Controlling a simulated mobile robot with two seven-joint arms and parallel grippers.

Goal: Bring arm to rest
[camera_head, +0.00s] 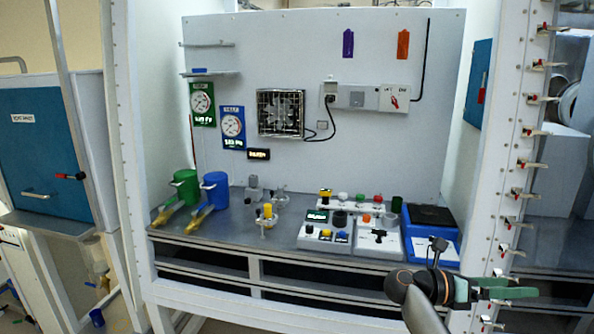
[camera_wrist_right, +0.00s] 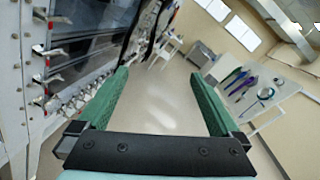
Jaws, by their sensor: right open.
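My right gripper (camera_head: 508,288) is at the lower right of the head view, in front of the right frame post of the glovebox bay. Its green fingers point to the right. In the right wrist view my right gripper (camera_wrist_right: 157,85) shows two green fingers spread wide apart with nothing between them. Beyond the fingers is bare floor. My left gripper is not in the head view.
The white frame post (camera_head: 487,190) with several red-tipped clamps (camera_head: 533,98) stands close to my right gripper. The bay's grey worktop (camera_head: 285,240) holds a blue box (camera_head: 446,251) and a green canister (camera_head: 186,186). A side table (camera_wrist_right: 262,98) stands across open floor.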

